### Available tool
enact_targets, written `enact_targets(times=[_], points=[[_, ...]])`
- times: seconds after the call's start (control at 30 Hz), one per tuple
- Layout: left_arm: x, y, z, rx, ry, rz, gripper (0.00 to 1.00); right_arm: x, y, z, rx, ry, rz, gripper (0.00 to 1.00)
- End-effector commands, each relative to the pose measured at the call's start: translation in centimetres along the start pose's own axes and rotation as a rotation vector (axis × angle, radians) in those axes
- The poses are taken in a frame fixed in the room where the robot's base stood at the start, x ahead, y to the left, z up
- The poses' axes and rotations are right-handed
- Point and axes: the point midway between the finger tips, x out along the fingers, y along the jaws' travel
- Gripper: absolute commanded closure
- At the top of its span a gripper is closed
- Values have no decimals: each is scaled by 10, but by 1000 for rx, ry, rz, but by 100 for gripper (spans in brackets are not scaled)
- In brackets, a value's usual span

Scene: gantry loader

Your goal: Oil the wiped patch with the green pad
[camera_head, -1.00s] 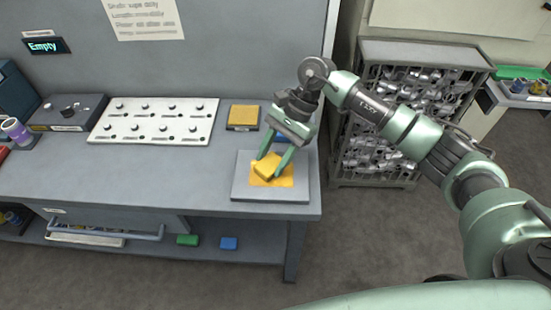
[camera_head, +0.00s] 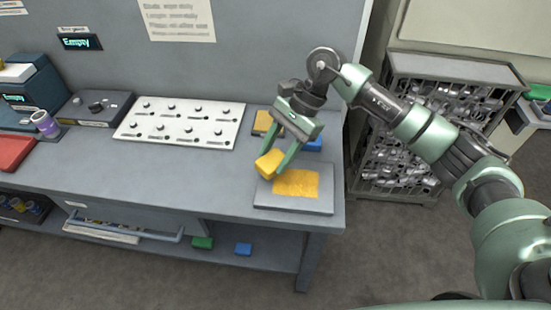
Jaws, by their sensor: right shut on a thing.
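My right gripper (camera_head: 281,158) is shut on a yellow pad (camera_head: 269,163), held tilted just above the left edge of a grey plate (camera_head: 290,206). A yellow-orange patch (camera_head: 296,183) lies on the plate, uncovered. A green pad (camera_head: 203,243) lies on the shelf under the bench, left of a blue pad (camera_head: 243,249). My left gripper is not in view.
A yellow block (camera_head: 262,122) and a blue block (camera_head: 313,144) sit on the bench behind the plate, partly hidden by my gripper. A white board with knobs (camera_head: 182,123) lies to the left. A drawer handle (camera_head: 125,234) sticks out below the bench top. A wire cage of metal parts (camera_head: 410,130) stands right.

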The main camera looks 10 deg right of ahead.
Motion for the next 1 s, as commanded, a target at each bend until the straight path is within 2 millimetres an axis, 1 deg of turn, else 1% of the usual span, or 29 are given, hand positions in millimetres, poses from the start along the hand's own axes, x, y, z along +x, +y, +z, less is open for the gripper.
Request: enact_targets(times=[0.03, 0.1, 0.4, 1.0], points=[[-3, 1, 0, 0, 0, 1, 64, -6, -1, 4, 0, 1, -2, 88], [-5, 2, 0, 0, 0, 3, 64, -11, -2, 7, 2, 1, -2, 88], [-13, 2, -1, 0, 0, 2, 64, -30, -5, 22, 7, 2, -6, 88], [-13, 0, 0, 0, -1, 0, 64, -32, -5, 24, 9, 1, -5, 88]])
